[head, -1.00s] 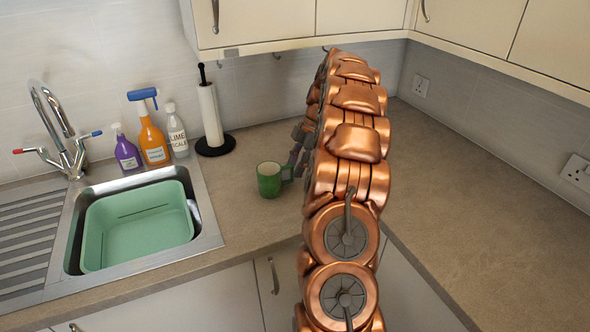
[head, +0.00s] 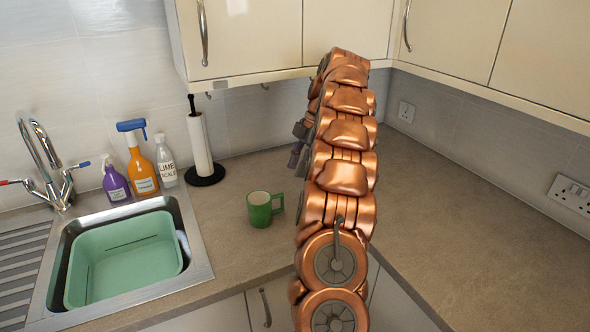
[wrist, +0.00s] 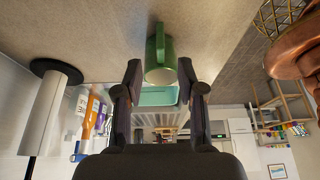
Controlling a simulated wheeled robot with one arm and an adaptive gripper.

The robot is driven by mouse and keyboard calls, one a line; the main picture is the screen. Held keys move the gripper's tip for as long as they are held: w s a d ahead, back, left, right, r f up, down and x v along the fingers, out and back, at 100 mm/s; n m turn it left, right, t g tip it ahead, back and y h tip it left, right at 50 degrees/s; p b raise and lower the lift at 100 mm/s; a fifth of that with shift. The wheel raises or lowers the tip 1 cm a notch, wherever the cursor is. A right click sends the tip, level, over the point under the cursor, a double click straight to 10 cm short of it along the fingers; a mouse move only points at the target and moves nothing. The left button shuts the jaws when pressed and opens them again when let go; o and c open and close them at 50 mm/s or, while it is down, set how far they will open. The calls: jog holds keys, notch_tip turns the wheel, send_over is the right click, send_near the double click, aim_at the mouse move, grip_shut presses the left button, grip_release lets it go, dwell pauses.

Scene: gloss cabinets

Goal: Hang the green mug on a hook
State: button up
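The green mug (head: 261,209) stands upright on the counter right of the sink, its handle on the right. In the wrist view, which is upside down, the mug (wrist: 158,60) shows just beyond the two dark fingers, its handle towards me. My gripper (wrist: 160,72) is open and empty. In the head view my gripper (head: 298,145) is partly hidden behind my copper arm, to the right of the mug and apart from it. Small hooks sit under the wall cabinet, one at the left (head: 209,95) and one further right (head: 264,87).
A paper towel holder (head: 199,145) stands behind the mug. A purple bottle (head: 115,183), an orange spray bottle (head: 142,170) and a lime scale bottle (head: 166,165) stand behind the sink with its green basin (head: 125,258). The counter (head: 440,210) at right is clear.

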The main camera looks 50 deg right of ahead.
jog(key=shift+s+d+r+p, duration=0.1)
jog(key=shift+d+r+p, duration=0.1)
jog(key=shift+r+p, duration=0.25)
jog(key=shift+r, duration=0.1)
jog(key=s+a+r+m+g+h, duration=0.1)
jog(key=s+a+r+m, duration=0.15)
jog(key=a, duration=1.15)
jog(key=s+a+r+m+g, duration=0.1)
jog(key=s+a+m, duration=0.3)
jog(key=a, duration=1.1)
jog(key=s+a+f+m+h, duration=0.1)
jog(key=s+a+f+m, duration=0.1)
jog(key=s, duration=0.5)
jog(key=s+a+f+m+h, duration=0.1)
jog(key=s+a+f+m, duration=0.2)
jog(key=s, duration=0.5)
jog(key=s+a+f+m+g+h, duration=0.1)
jog(key=s+a+f+m, duration=0.1)
jog(key=s+a, duration=0.3)
jog(key=s+f, duration=0.1)
jog(key=s, duration=0.2)
jog(key=shift+f+m, duration=0.3)
jog(key=shift+m, duration=0.05)
jog(key=shift+s+d, duration=0.1)
